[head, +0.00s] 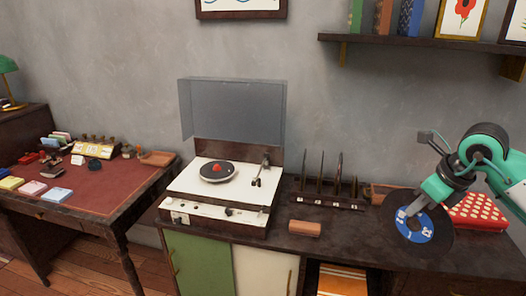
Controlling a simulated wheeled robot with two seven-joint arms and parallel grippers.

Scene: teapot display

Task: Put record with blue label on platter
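The black record with the blue label (427,231) is at the right in the head view, tilted with its label facing me. My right gripper (411,209) is shut on it near the label, and the fingers hide part of it. The record is held up in front of the cabinet top. The platter (208,180) is on the white record player (190,188) left of centre, under a raised clear lid (232,110). A small red piece (217,168) sits at the middle of the platter. My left gripper is not in view.
A dark rack (328,200) with upright dividers stands right of the player. A red dotted box (476,212) is behind my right arm. A shelf (420,41) hangs above. A desk (95,192) with small items stands left.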

